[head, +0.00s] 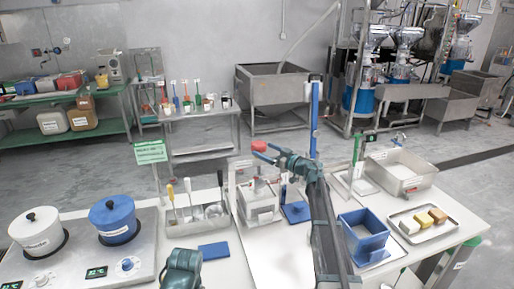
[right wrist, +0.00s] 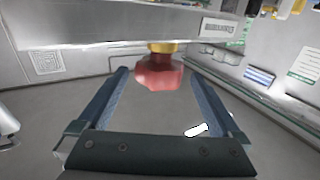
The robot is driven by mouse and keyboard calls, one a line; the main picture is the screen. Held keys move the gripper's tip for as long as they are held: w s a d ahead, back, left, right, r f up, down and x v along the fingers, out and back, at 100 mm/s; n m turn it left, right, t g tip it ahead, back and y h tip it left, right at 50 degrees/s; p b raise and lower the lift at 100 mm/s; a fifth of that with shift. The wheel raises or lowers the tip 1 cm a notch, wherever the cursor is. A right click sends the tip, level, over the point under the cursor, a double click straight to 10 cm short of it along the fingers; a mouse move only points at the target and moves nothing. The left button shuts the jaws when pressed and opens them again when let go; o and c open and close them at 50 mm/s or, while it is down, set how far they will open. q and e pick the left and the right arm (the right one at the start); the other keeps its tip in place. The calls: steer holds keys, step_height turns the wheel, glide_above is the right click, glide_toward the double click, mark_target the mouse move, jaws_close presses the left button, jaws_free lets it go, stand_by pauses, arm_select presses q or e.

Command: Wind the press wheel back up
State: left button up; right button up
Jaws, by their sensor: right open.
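The red press wheel (head: 259,146) sits at the top of the small metal press (head: 258,203) on the white table. In the right wrist view the wheel (right wrist: 158,74) is a lobed red knob with a yellow collar beside it. My right gripper (head: 267,152) is at the height of the wheel. Its fingers (right wrist: 158,80) are spread wide on either side of the wheel, with a gap on both sides and no visible contact. Only a teal part of my left arm shows at the bottom of the head view; its fingers are not visible.
A utensil tray (head: 205,219) and blue pad (head: 214,251) lie left of the press. A blue open box (head: 364,235), a tray with coloured blocks (head: 425,222) and a metal basin (head: 401,172) stand right. Blue (head: 113,220) and white (head: 37,232) pots stand on the stove.

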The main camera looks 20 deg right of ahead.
mark_target(254, 145)
steer(key=v, duration=0.7)
steer(key=shift+w, duration=0.15)
steer(key=x, duration=1.3)
steer(key=shift+w+a, duration=0.25)
